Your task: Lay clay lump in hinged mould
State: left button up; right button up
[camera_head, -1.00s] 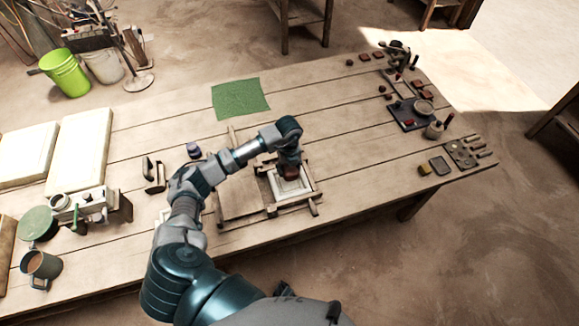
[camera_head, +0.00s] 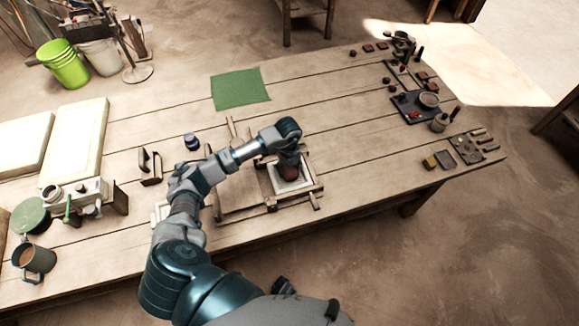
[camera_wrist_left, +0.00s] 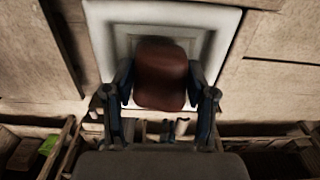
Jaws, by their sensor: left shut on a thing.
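The clay lump (camera_wrist_left: 161,74) is a reddish-brown block. My left gripper (camera_wrist_left: 161,92) is shut on it, with one finger on each side. In the head view the lump (camera_head: 290,172) shows just below my left gripper (camera_head: 289,163), over the pale recess of the hinged mould (camera_head: 306,183). The mould lies open, its wooden lid flat to the left of the recess. The white recess frame (camera_wrist_left: 105,24) shows behind the lump in the wrist view. I cannot tell whether the lump touches the recess floor. My right gripper is not in view.
A green cloth (camera_head: 240,89) lies behind the mould. A dark tray (camera_head: 411,112) with small items lies at the right. The planks between mould and tray are clear.

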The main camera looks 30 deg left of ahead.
aim_at(288, 169)
pick_arm(q)
jog(key=o, duration=1.5)
jog(key=shift+a, duration=0.1)
jog(key=shift+c, duration=0.2)
notch_tip(288, 169, up, 12)
jog(key=shift+f, duration=0.1)
